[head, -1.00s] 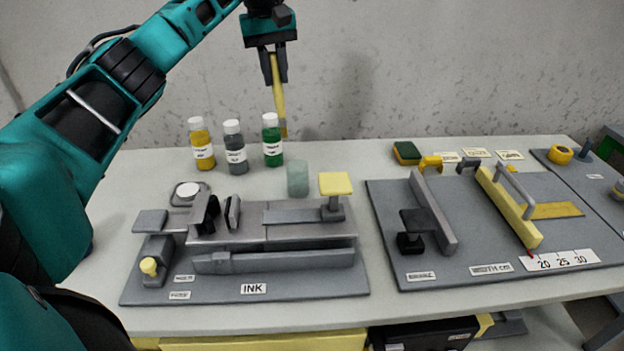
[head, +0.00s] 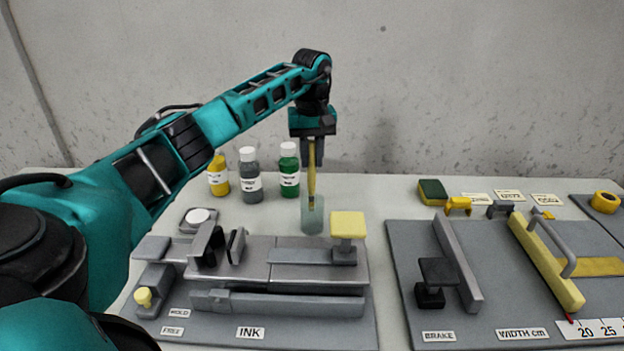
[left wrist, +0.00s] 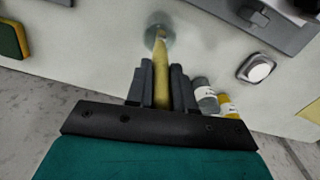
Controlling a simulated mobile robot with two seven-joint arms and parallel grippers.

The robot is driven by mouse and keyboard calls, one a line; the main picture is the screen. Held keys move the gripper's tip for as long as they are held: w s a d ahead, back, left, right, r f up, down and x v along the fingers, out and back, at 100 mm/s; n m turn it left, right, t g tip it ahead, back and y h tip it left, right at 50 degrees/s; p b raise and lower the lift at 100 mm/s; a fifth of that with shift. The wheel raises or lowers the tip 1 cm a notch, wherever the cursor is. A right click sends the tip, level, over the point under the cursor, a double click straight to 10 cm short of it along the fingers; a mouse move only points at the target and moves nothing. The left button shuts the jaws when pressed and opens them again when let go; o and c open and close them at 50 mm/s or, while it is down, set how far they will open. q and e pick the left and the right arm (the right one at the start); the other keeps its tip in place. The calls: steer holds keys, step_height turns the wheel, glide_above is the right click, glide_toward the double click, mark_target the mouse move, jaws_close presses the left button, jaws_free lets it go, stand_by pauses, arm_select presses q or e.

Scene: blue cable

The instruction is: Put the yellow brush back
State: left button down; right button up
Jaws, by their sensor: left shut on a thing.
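My left gripper (head: 312,152) is shut on the yellow brush (head: 311,178), which hangs upright with its tip down. In the head view the brush's lower end overlaps the translucent greenish cup (head: 313,222) on the table; it looks to be at or inside the cup's mouth. In the left wrist view the brush (left wrist: 161,72) runs from between the fingers (left wrist: 162,85) to the round cup (left wrist: 159,28), its tip over the opening. How deep the tip sits is hard to tell. My right gripper is not in view.
Yellow, grey and green bottles (head: 251,176) stand just left of the cup. The INK fixture (head: 300,335), with a yellow-topped post (head: 347,226), lies in front. A green-and-yellow sponge (head: 432,191) and the width fixture (head: 404,270) lie to the right. The back wall is close behind.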

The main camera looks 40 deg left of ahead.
mark_target(312, 141)
arm_select(q)
steer(key=shift+f, duration=2.7)
steer(key=shift+f, duration=0.15)
steer(key=c, duration=1)
jaws_free()
step_height(312, 141, up, 12)
steer(key=shift+d+r+p, duration=0.1)
steer(key=shift+r+p, duration=0.05)
steer(key=shift+p, duration=0.2)
